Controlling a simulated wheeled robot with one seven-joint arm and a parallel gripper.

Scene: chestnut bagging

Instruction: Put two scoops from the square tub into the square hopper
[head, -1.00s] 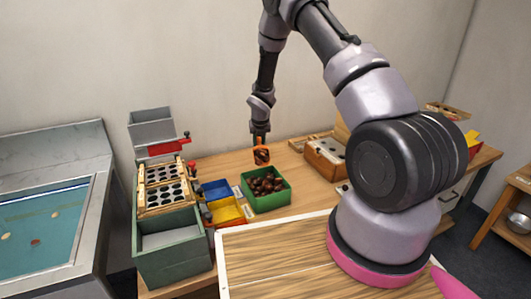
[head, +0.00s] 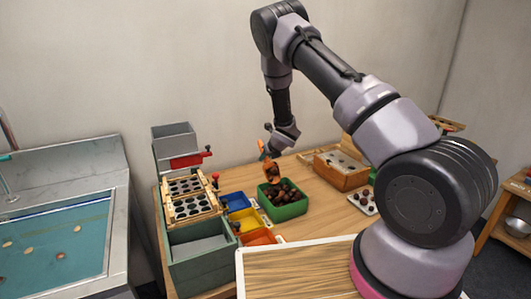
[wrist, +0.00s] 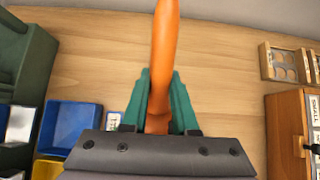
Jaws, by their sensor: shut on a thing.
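My gripper (wrist: 158,100) is shut on the handle of an orange scoop (wrist: 166,45). In the head view the scoop (head: 271,173) hangs above the back left part of the square green tub (head: 291,212), clear of it. Something brown shows in the scoop's bowl, too small to tell apart. The tub holds several dark brown chestnuts (head: 278,192). The square grey hopper (head: 174,143) stands at the left, atop a stand with a red part below it. The scoop's bowl is outside the wrist view.
A wooden rack with round holes (head: 190,198) and a green box (head: 203,262) stand below the hopper. Blue (head: 236,201), yellow and orange bins lie between rack and tub. A wooden box (head: 341,171) stands at the back right. The air between tub and hopper looks clear.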

